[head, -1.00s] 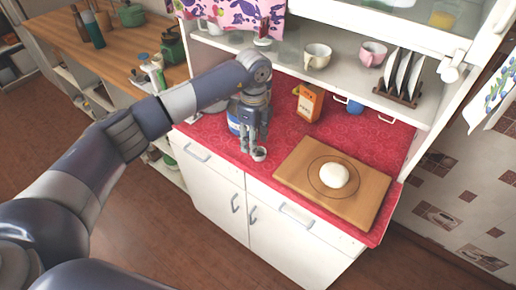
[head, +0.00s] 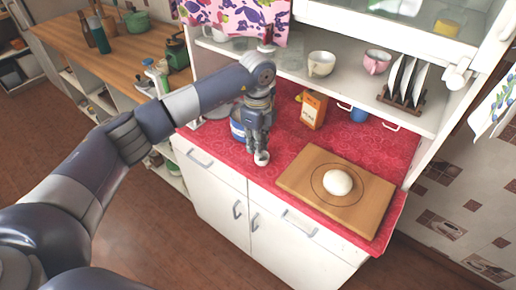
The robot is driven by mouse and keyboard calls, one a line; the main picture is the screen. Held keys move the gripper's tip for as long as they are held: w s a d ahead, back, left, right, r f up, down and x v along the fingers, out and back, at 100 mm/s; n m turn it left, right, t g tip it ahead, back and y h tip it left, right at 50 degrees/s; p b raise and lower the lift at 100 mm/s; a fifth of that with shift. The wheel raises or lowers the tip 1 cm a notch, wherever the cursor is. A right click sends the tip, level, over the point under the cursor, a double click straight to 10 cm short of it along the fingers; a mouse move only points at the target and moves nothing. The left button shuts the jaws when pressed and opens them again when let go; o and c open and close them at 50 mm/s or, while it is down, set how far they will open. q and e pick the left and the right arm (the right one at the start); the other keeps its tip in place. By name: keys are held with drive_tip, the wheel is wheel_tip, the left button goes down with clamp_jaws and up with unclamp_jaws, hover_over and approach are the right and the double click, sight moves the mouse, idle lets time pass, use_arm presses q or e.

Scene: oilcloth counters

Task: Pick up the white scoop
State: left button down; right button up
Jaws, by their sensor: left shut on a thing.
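The white scoop (head: 262,158) is at the fingertips of my left gripper (head: 260,146), low over the red oilcloth near the counter's front edge. My left gripper points down and is shut on the scoop. Only the scoop's small round end shows below the fingers; the rest is hidden by them. I cannot tell whether the scoop still touches the cloth. My right gripper is not in view.
A wooden board (head: 300,185) with a ball of dough (head: 338,183) lies to the right. An orange carton (head: 312,110) stands behind, and a blue-and-white container (head: 237,125) stands just left of the gripper. A shelf with cups (head: 321,64) overhangs the back.

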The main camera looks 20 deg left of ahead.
use_arm(q)
wheel_tip(320, 180, up, 2)
drive_tip(key=shift+r+b, duration=0.2)
drive_tip(key=shift+b, duration=0.8)
drive_tip(key=s+d+r+b, duration=0.1)
drive_tip(key=s+d+b, duration=0.1)
drive_tip(key=s, duration=0.5)
drive_tip(key=s+d+b, duration=0.2)
drive_tip(key=s+d, duration=0.1)
drive_tip(key=s, duration=0.5)
drive_tip(key=shift+d+r+b, duration=0.3)
drive_tip(key=shift+d+r, duration=0.05)
